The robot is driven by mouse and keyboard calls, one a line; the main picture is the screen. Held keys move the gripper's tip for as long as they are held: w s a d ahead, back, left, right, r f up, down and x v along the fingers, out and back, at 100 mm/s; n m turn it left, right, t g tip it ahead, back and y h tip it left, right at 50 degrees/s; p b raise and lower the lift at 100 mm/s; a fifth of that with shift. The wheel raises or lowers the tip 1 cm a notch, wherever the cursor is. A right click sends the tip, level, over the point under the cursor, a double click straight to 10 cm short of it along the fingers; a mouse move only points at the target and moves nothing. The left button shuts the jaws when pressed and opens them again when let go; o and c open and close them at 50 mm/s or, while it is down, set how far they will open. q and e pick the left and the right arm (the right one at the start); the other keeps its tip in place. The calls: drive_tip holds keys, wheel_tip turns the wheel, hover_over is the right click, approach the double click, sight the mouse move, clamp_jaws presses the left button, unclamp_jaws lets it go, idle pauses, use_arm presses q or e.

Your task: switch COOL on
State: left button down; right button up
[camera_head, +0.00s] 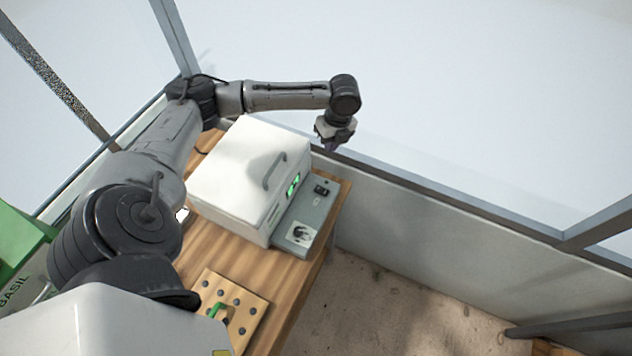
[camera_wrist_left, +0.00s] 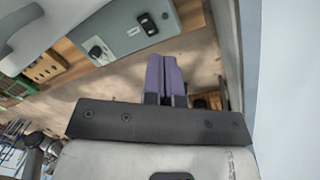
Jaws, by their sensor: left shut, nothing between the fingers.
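A white box-shaped machine (camera_head: 246,172) with a handle on its lid stands on the wooden table. A grey control panel (camera_head: 292,217) runs along its right side and shows in the left wrist view (camera_wrist_left: 122,38). A black rocker switch (camera_head: 321,190) sits near the panel's far end, and it also shows in the left wrist view (camera_wrist_left: 147,24). Any COOL lettering is too small to read, and I cannot tell the switch's position. My left gripper (camera_head: 331,147) is beyond the panel's far end, apart from it. Its purple fingers (camera_wrist_left: 166,77) are shut and empty.
The panel has a green lit display (camera_head: 293,185) and a dark knob (camera_head: 300,233) on a pale plate. A wooden board (camera_head: 247,309) with dark holes and a green handle lies nearer. A low grey wall (camera_head: 440,240) runs along the right.

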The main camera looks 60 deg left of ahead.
use_arm(q)
drive_tip(key=s+d+m+h, duration=0.1)
drive_tip(key=m+h, duration=0.1)
drive_tip(key=m, duration=0.2)
drive_tip(key=m+g, duration=0.1)
drive_tip(key=m, duration=0.5)
approach(318, 190)
drive_tip(key=x, duration=0.5)
drive_tip(key=shift+s+d, duration=0.1)
drive_tip(key=shift+d, duration=0.15)
drive_tip(key=shift+a+f, duration=0.1)
drive_tip(key=shift+f, duration=0.75)
